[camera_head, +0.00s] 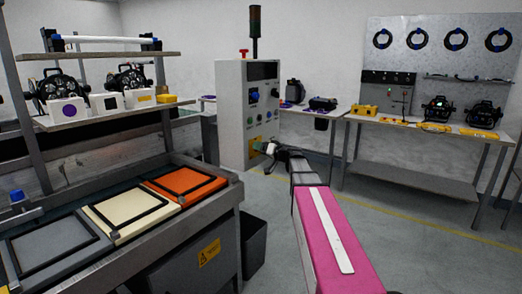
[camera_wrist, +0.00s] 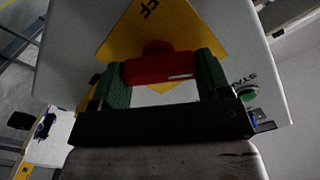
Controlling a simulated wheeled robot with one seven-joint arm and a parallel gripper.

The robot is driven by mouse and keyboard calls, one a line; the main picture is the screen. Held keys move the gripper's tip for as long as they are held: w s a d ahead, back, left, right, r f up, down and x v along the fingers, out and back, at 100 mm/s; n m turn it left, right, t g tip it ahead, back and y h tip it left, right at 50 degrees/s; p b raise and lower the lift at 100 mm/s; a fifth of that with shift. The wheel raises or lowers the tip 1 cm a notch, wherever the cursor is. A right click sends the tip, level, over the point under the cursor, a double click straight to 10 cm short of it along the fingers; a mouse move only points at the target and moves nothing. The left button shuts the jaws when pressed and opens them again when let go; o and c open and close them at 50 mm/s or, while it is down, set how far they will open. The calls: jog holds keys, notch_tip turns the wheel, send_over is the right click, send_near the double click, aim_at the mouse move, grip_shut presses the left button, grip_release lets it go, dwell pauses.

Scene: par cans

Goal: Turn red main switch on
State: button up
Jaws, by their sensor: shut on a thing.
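The red main switch handle (camera_wrist: 160,69) is between the two green fingers of my gripper (camera_wrist: 163,66) in the wrist view. The fingers are shut on its two ends. The handle lies level across that picture, on a yellow plate (camera_wrist: 178,25) that is tilted to it. Part of a dark label, reading like "FF", shows on the plate. In the head view my gripper (camera_head: 267,148) is at the lower front of the grey control cabinet (camera_head: 231,120), and the switch itself is hidden there.
A green button (camera_wrist: 247,94) beside a "STA..." label sits right of the gripper. A bench with orange, cream and grey cases (camera_head: 185,182) stands left, and a black bin (camera_head: 254,245) beside it. A worktable (camera_head: 420,182) stands right.

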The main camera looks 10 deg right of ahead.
jog(key=m, duration=0.5)
jog(key=shift+f+m, duration=0.1)
jog(key=shift+m, duration=0.2)
jog(key=m, duration=0.5)
jog(key=shift+d+f, duration=0.1)
jog(key=shift+m, duration=0.3)
jog(key=o, duration=0.9)
jog(key=v, duration=1)
jog(key=shift+s+d, duration=0.2)
jog(key=shift+d, duration=0.05)
